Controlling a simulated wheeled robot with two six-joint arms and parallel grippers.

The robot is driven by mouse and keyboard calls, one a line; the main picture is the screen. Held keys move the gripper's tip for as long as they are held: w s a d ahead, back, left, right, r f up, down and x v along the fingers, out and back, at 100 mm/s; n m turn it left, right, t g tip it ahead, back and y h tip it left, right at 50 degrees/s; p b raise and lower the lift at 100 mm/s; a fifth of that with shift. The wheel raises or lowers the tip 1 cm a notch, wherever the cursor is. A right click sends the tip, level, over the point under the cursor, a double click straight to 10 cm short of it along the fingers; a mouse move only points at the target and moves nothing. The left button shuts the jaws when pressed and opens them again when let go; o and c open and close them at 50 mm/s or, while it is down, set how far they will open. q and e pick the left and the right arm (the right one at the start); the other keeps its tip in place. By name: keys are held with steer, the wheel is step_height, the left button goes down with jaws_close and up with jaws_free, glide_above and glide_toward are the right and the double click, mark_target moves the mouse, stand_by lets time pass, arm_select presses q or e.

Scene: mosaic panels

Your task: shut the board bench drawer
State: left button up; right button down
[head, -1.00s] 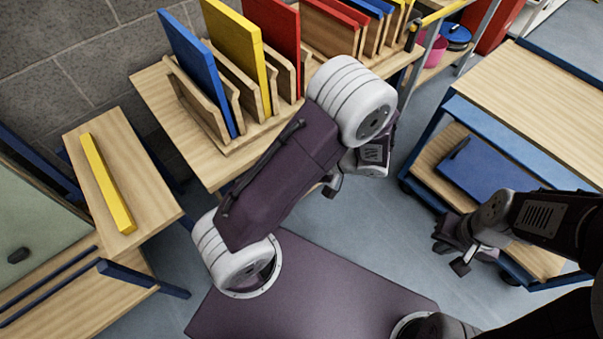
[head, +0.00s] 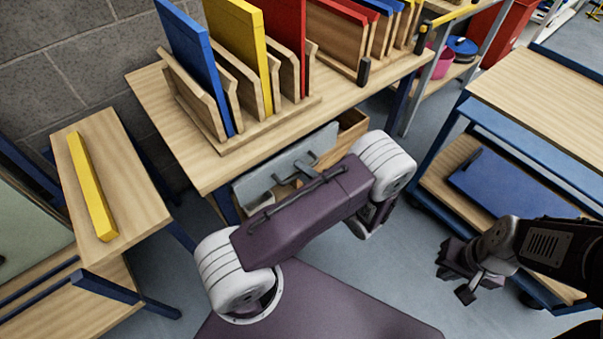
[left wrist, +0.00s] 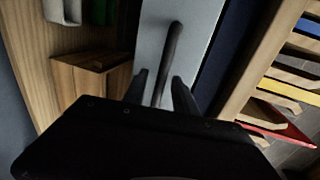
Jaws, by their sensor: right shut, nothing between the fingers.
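The drawer's light grey front (head: 258,178) shows under the edge of the board bench (head: 185,135). My left arm hides part of it, and I cannot tell how far it stands out. In the left wrist view the grey front (left wrist: 207,25) carries a long dark handle (left wrist: 172,48). My left gripper (left wrist: 161,84) is open there, one finger on each side of the handle, with gaps visible; contact is not clear. In the head view my left arm hides its fingers. My right gripper (head: 458,272) is shut and empty, at the right near the blue trolley.
Upright coloured boards (head: 240,45) stand in wooden racks on the bench. A wooden box (head: 352,130) shows beside the grey front. A blue trolley (head: 530,145) with a blue board stands right. A small table (head: 130,175) with a yellow bar is left. Floor between is clear.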

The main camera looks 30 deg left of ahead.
arm_select(q)
steer(key=shift+w+a, duration=0.15)
steer(key=shift+a, duration=0.2)
steer(key=shift+c, duration=0.2)
jaws_close()
stand_by(1.0)
